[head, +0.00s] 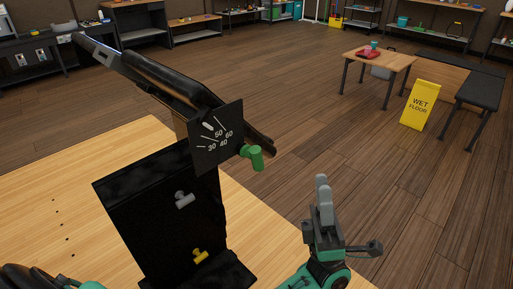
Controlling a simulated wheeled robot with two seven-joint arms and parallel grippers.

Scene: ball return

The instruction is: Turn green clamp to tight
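The green clamp (256,159) sticks out at the right edge of a black scale plate (207,149) marked 30, 40, 50 and 60. Its short handle points downward. The plate is beside a tilted black rail (165,82) on an upright black stand (150,220).
A grey clamp (184,200) and a yellow clamp (200,257) are on the stand. It stands on a light wooden table (60,190). A yellow wet floor sign (420,105) and a small table (372,60) are far right. The floor between is clear.

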